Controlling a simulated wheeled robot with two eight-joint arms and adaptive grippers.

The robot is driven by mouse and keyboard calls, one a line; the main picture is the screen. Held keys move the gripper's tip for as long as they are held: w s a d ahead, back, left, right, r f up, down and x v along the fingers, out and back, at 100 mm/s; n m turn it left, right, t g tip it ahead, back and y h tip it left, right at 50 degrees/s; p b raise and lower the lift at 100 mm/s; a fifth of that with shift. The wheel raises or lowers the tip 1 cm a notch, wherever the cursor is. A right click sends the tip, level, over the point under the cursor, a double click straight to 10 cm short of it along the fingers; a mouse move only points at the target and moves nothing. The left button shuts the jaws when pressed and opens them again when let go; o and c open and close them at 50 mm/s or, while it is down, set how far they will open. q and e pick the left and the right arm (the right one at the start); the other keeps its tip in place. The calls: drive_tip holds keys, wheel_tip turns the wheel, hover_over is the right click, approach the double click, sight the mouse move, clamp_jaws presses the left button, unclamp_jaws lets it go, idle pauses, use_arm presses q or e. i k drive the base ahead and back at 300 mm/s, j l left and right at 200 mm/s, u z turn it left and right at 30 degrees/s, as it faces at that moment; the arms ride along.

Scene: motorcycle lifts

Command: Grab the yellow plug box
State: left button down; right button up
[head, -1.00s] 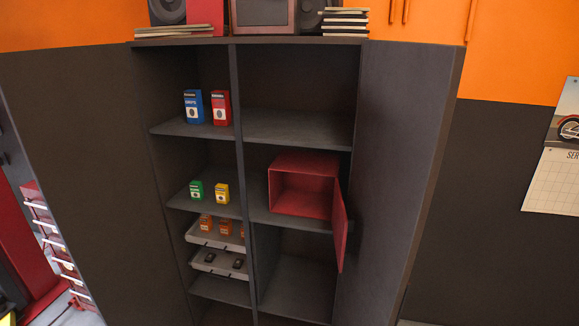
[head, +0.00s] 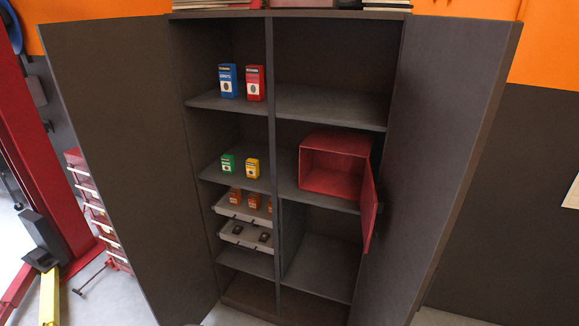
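The yellow plug box (head: 252,168) stands upright on the middle shelf in the left column of the open dark cabinet (head: 278,190). A green box (head: 228,164) stands just to its left on the same shelf. A blue box (head: 228,80) and a red box (head: 255,84) stand side by side on the shelf above. Neither of my grippers shows in the head view.
An open red metal box (head: 334,165) sits on a right-column shelf, its door (head: 368,208) swung outward. Pull-out trays (head: 242,212) with small items are below the yellow box. Both cabinet doors (head: 125,165) stand open. A red tool chest (head: 88,200) is at the left.

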sight(252, 165)
drive_tip(key=i+j+z, duration=0.55)
drive_tip(key=i+j, duration=0.15)
drive_tip(key=i+j+z, duration=0.3)
drive_tip(key=j, duration=0.15)
drive_tip(key=i+j+z, duration=0.25)
drive_tip(key=j, duration=0.25)
